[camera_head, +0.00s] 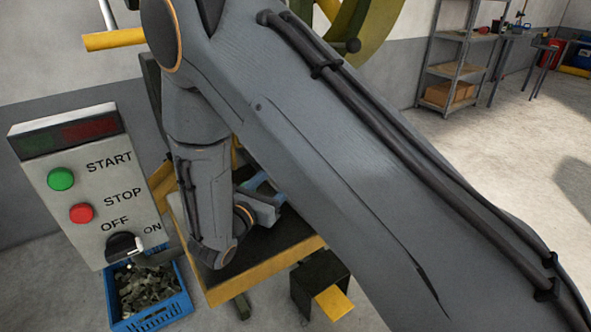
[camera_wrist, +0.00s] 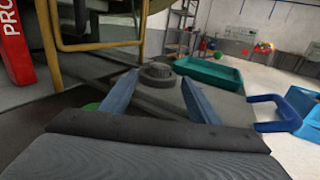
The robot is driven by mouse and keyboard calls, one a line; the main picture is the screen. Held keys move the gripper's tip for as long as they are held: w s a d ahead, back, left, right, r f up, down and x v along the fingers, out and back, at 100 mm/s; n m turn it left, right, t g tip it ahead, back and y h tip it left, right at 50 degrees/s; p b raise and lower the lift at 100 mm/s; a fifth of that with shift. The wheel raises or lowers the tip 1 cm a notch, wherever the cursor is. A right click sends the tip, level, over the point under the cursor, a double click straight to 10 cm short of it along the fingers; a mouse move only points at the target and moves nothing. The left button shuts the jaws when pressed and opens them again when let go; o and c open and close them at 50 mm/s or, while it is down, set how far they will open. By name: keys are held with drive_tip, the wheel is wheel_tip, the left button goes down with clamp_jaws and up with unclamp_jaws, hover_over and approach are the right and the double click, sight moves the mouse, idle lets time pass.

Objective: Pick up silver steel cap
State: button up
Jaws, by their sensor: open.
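A grey round stepped piece (camera_wrist: 157,73), which looks like the silver steel cap, sits on a grey surface in the wrist view. It is ahead of my gripper (camera_wrist: 160,82) and shows between its two blue fingers. The fingers are spread apart with nothing held between them. In the head view my arm covers much of the workbench (camera_head: 268,256), and the cap cannot be seen there. Only a bit of my gripper's blue finger (camera_head: 262,184) shows past the wrist.
A teal tray (camera_wrist: 210,74) stands just behind and right of the cap. A blue crate (camera_wrist: 300,110) is at the right. A yellow rail (camera_wrist: 100,46) rises at the left. In the head view, a control box (camera_head: 90,185) stands left of the bench, above a blue scrap crate (camera_head: 150,318).

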drive_tip(key=shift+w, duration=0.4)
drive_tip(key=x, duration=0.7)
drive_tip(key=shift+s+d+p, duration=0.1)
drive_tip(key=shift+d+p, duration=0.05)
drive_tip(key=shift+p, duration=0.25)
drive_tip(key=c, duration=1.2)
drive_tip(key=shift+r, duration=0.15)
drive_tip(key=shift+c, duration=0.2)
